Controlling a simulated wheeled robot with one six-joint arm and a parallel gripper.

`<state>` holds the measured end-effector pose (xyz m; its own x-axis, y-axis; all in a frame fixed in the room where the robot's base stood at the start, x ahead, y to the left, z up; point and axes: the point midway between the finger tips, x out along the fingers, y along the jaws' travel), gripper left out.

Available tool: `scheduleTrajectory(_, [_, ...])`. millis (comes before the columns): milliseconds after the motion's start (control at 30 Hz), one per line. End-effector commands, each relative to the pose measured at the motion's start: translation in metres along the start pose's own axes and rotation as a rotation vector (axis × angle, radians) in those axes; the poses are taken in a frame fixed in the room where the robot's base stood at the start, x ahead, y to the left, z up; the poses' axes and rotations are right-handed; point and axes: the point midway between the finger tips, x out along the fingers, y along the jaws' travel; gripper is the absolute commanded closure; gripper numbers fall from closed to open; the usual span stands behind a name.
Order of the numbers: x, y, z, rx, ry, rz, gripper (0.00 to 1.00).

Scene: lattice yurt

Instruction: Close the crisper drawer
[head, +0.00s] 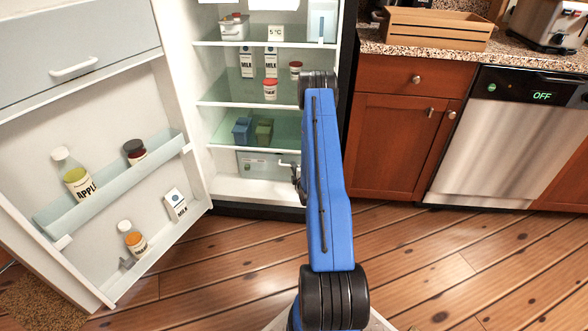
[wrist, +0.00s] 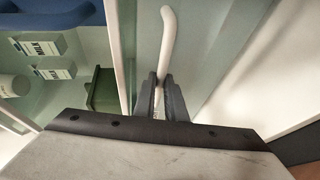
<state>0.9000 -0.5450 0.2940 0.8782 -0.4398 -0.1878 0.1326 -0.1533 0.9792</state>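The crisper drawer (head: 257,163) is low in the open fridge, below the lowest glass shelf. Its pale front (wrist: 208,45) fills the middle of the wrist view. I cannot tell how far the drawer stands out. Its white bar handle (wrist: 167,40) runs between the two dark fingers of my gripper (wrist: 161,82). The fingers are close against both sides of the bar, and the gripper looks shut on it. In the head view my blue arm hides the drawer's right end and most of my gripper (head: 297,178).
The fridge door (head: 100,130) stands wide open at left, with bottles and a carton in its bins. Glass shelves (head: 240,90) above hold milk cartons, jars and two containers. Cabinets (head: 395,140) and a dishwasher (head: 500,145) stand right. Wooden floor (head: 220,270) in front is clear.

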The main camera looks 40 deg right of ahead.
Motion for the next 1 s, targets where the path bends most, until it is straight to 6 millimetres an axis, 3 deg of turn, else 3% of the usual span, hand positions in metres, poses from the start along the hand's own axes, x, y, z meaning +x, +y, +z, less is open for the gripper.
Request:
scheduleTrajectory(167, [0.003,0.000,0.001,0.000,0.000,0.000,1.00])
scheduleTrajectory(433, [0.037,0.008,0.015,-0.001,0.001,0.000,1.00])
scheduleTrajectory(700, [0.040,0.009,0.016,-0.001,0.000,0.000,1.00])
scheduleTrajectory(733, [0.040,0.009,0.016,-0.001,0.000,0.000,0.85])
scheduleTrajectory(800, [0.040,0.009,0.017,-0.001,0.000,0.000,0.71])
scheduleTrajectory(1000, [0.040,0.009,0.016,0.000,0.000,0.000,0.71])
